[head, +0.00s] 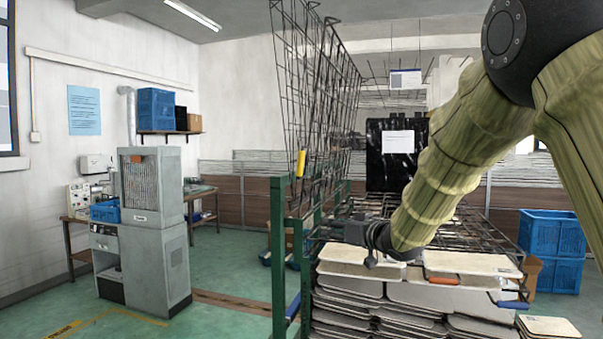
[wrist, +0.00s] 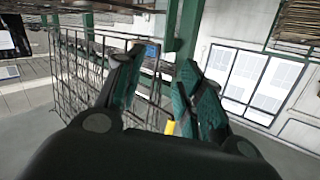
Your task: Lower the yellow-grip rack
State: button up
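The yellow-grip rack (head: 325,100) is a dark wire panel that stands raised, nearly upright, on the green frame. Its yellow grip (head: 301,163) is on the panel's lower left edge. The grip also shows in the wrist view (wrist: 169,127), between my fingers and closer to the right one. My gripper (head: 352,230) is below and to the right of the grip in the head view, near the trays. In the wrist view my gripper (wrist: 161,62) has its fingers apart with nothing held. I cannot tell the depth between fingers and grip.
Flat racks with an orange grip (head: 443,281) and a blue grip (head: 513,305) lie lower, among stacked pale boards (head: 360,262). A green post (head: 279,250) stands at the left. Blue crates (head: 552,235) are at the right. The floor at the left is clear before a grey machine (head: 153,215).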

jog(key=n+y+p, duration=0.1)
jog(key=n+y, duration=0.1)
send_near(303, 159)
jog(key=p+x, duration=0.3)
jog(key=x, duration=0.6)
jog(key=shift+r+p, duration=0.2)
jog(key=shift+p, duration=0.2)
jog(key=shift+p+x, duration=0.3)
jog(key=shift+x, duration=0.7)
jog(key=shift+f, duration=0.15)
grip_shut()
